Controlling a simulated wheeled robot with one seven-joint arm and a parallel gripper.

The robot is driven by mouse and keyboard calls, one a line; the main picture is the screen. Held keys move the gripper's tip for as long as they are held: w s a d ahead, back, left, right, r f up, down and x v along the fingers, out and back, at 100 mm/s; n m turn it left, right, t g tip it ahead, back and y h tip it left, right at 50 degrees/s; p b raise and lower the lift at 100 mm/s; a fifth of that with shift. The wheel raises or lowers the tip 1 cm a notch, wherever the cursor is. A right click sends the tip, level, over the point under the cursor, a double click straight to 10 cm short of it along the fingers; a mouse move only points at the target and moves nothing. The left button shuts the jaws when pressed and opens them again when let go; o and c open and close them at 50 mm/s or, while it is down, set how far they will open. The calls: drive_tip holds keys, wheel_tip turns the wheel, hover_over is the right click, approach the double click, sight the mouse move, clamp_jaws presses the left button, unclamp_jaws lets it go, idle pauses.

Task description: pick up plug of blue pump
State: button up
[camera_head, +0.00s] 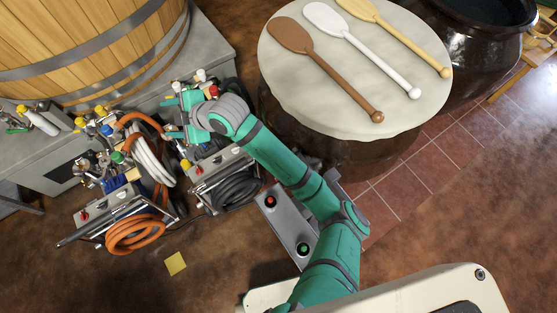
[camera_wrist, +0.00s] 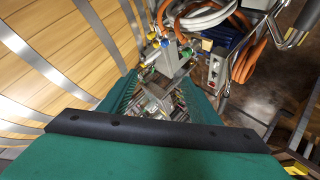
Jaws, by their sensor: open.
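A blue pump body (camera_head: 121,180) sits on the left cart, among metal fittings and hoses. A blue block also shows near the top of the wrist view (camera_wrist: 222,38). I cannot make out its plug. My gripper (camera_head: 170,117) is open over the fittings between the two carts and the wooden vat. In the wrist view the green jaws of my gripper (camera_wrist: 162,88) stand apart, with metal fittings seen between and beyond them. I cannot tell whether the jaws touch any fitting. A dark bar of the gripper hides the lower part of that view.
An orange hose (camera_head: 134,235) and a white hose (camera_head: 150,160) hang by the left cart. A black hose (camera_head: 235,190) lies coiled on the right cart. A wooden vat (camera_head: 85,45) stands behind. A round lid (camera_head: 300,75) bears paddles. Floor is free at lower left.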

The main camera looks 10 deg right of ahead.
drive_tip(key=s+d+f+n+g+h, duration=0.1)
drive_tip(key=s+d+f+g+h, duration=0.1)
drive_tip(key=d, duration=0.9)
drive_tip(key=s+d+f+n+g+h, duration=0.1)
drive_tip(key=s+d+f+h, duration=0.3)
drive_tip(key=d, duration=0.6)
drive_tip(key=s+d+f+n+g+h, duration=0.1)
drive_tip(key=s+d+f+g+h, duration=0.2)
drive_tip(key=d, duration=0.8)
drive_tip(key=shift+s+d+f+g, duration=0.1)
drive_tip(key=shift+s+f, duration=0.25)
drive_tip(key=shift+f, duration=0.3)
drive_tip(key=shift+s+d+f+g, duration=0.15)
drive_tip(key=shift+s+f, duration=0.25)
drive_tip(key=shift+f, duration=0.25)
drive_tip(key=shift+s+d+f+g, duration=0.1)
drive_tip(key=shift+s+f, duration=0.25)
drive_tip(key=shift+f, duration=0.3)
drive_tip(key=shift+s+d+f, duration=0.15)
drive_tip(key=shift+d+f, duration=0.05)
wheel_tip(320, 180, down, 5)
drive_tip(key=shift+w+a+f, duration=0.1)
drive_tip(key=shift+w+f, duration=0.05)
drive_tip(key=shift+f, duration=1.2)
drive_tip(key=shift+w+f, duration=0.15)
drive_tip(key=shift+f, duration=1.2)
drive_tip(key=c, duration=1.3)
